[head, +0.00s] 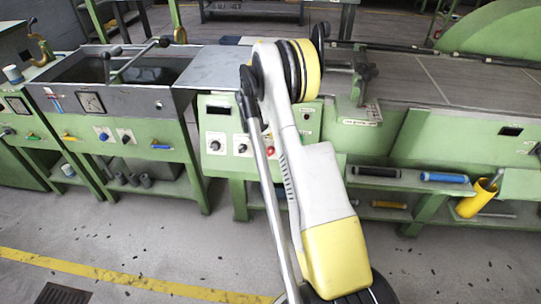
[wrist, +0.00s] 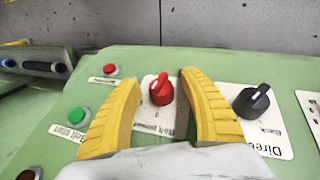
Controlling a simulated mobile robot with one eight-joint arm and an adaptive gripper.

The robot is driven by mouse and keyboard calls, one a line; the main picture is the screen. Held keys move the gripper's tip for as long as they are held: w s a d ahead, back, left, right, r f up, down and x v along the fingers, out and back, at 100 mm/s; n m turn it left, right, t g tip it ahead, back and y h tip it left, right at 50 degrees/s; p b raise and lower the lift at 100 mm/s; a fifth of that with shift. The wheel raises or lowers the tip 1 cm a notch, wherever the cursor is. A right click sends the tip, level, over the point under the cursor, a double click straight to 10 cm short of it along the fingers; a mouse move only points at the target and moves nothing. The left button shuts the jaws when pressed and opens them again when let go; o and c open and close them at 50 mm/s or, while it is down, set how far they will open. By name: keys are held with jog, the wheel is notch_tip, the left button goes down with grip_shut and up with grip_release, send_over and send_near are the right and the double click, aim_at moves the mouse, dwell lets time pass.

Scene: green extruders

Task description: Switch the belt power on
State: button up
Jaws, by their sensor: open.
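A red rotary knob (wrist: 161,90) with a pale pointer mark sits on a white label plate on the green panel (wrist: 215,60) in the wrist view. The plate's lettering is partly hidden and hard to read. My gripper (wrist: 160,80) has two yellow fingers standing apart, one on each side of the knob. Gaps show between the knob and both fingers, so it is not gripped. In the head view my arm hides the gripper. A small red spot (head: 270,151) shows beside my arm on the machine's control panel (head: 215,172); I cannot tell whether it is this knob.
In the wrist view, a black "Direction" knob (wrist: 251,101) is right of my fingers. A green "Belt start" button (wrist: 77,116) and a red button (wrist: 111,71) are left.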

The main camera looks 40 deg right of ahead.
grip_shut()
jog(key=shift+s+t+y, duration=0.1)
jog(key=shift+t+y, duration=0.2)
jog(key=shift+m+t+y+p, duration=0.35)
jog(key=shift+m+t+y, duration=0.45)
jog(key=shift+t+y, duration=0.35)
jog(key=shift+f+m+t+y+b, duration=0.15)
jog(key=shift+m+t+y, duration=0.35)
jog(key=shift+t, duration=0.4)
jog(key=shift+r+m+t+y+b, duration=0.15)
jog(key=shift+m+t+y, duration=0.35)
jog(key=shift+t, duration=0.35)
